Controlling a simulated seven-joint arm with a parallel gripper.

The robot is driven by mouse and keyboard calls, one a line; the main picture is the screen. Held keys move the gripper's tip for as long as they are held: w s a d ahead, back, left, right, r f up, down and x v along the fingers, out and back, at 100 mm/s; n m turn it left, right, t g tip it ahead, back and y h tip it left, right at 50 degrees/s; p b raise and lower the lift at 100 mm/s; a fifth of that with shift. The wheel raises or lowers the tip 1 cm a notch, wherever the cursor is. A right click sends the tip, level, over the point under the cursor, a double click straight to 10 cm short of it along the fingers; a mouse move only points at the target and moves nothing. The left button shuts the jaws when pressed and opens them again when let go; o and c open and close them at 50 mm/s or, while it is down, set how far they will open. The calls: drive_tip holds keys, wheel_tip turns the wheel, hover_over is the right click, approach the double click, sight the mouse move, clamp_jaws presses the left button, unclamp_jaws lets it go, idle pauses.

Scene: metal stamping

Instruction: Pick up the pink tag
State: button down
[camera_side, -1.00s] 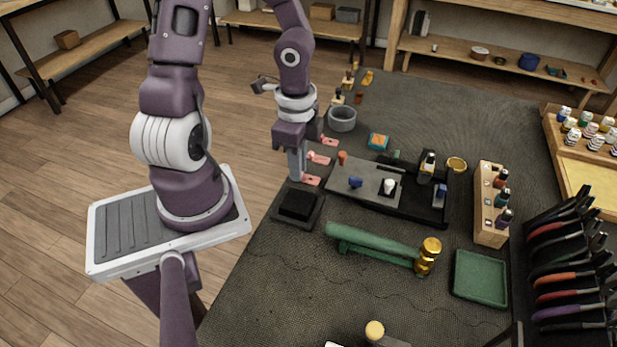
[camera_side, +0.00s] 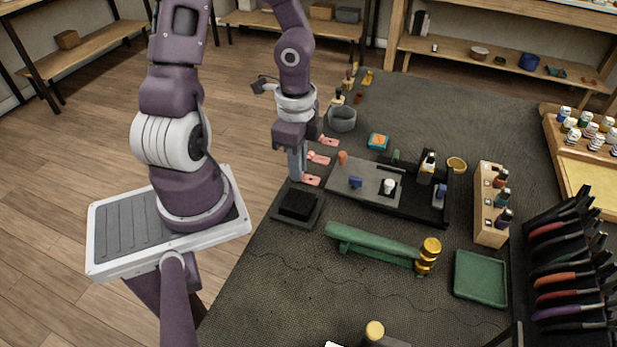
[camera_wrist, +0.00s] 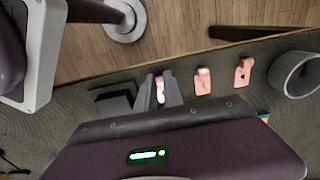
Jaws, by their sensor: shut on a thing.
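Three pink tags lie in a row near the mat's left edge in the side view. The nearest pink tag (camera_side: 311,180) is at my gripper (camera_side: 297,176), whose fingers are shut on it low over the mat. In the wrist view my gripper (camera_wrist: 160,95) has this pink tag (camera_wrist: 165,79) between its fingers, which partly hide it. The middle pink tag (camera_side: 319,158) and the far pink tag (camera_side: 330,141) lie apart from the fingers. In the wrist view they show as the middle tag (camera_wrist: 202,82) and the far tag (camera_wrist: 244,72).
A black block on a base (camera_side: 298,205) stands just in front of my gripper. A dark tray with a grey plate (camera_side: 367,181) lies to the right. A grey bowl (camera_side: 342,119) stands behind the tags.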

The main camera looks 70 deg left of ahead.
idle(0.4)
wheel_tip(320, 180, up, 10)
idle(0.6)
drive_tip(key=w+a+r+m+g+y, duration=0.1)
drive_tip(key=w+a+m+y, duration=0.2)
drive_tip(key=w+a, duration=0.3)
drive_tip(key=w+a+m+y, duration=0.3)
drive_tip(key=w+a, duration=0.3)
drive_tip(key=w, duration=0.4)
drive_tip(key=shift+w+a+r+g+y, duration=0.25)
drive_tip(key=shift+w+r+g+y, duration=0.05)
drive_tip(key=shift+w+r+g, duration=0.1)
